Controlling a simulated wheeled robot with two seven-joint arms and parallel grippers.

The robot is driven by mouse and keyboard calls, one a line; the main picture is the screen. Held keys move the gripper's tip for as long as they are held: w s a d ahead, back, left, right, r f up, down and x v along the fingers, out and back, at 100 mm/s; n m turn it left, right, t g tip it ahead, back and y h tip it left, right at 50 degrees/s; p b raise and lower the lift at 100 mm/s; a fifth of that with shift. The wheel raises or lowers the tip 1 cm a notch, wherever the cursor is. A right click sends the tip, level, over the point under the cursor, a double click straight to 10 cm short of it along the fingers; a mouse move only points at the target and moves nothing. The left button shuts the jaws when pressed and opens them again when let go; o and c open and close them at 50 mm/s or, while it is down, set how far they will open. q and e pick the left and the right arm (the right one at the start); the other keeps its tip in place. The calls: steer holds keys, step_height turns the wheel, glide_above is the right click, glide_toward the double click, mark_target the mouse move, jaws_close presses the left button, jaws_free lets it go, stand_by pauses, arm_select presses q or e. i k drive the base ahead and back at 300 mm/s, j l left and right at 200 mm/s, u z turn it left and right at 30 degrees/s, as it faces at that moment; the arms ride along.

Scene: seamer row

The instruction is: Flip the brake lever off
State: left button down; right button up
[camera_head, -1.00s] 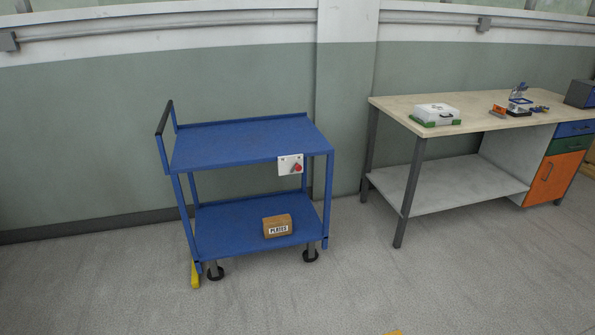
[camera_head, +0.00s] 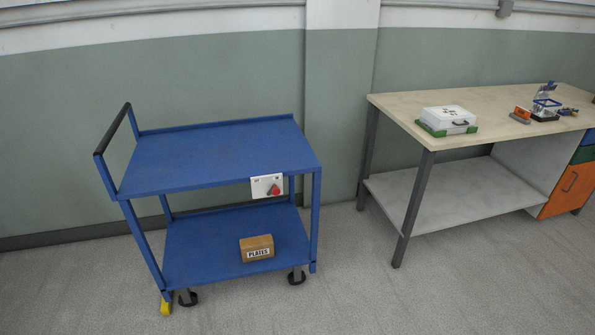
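A blue two-shelf cart (camera_head: 215,155) stands against the wall at left centre. A white plate (camera_head: 267,186) with a red lever or knob (camera_head: 275,190) is fixed to the right part of its upper front edge. The red part seems to point down and right, but it is too small to tell its setting. A yellow piece (camera_head: 166,307) sits at the foot of the cart's front left leg, near a black caster (camera_head: 188,298). I cannot tell whether the red part or the yellow piece is the brake lever. Neither gripper shows in the head view.
A box marked PLATES (camera_head: 257,248) lies on the cart's lower shelf. A floor gap separates cart and bench. The floor in front is clear.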

mark_target(275, 191)
steer(key=i+l, duration=0.15)
steer(key=i, duration=0.25)
steer(key=i+l, duration=0.2)
steer(key=i, duration=0.2)
steer(key=i+l, duration=0.15)
steer(key=i, duration=0.3)
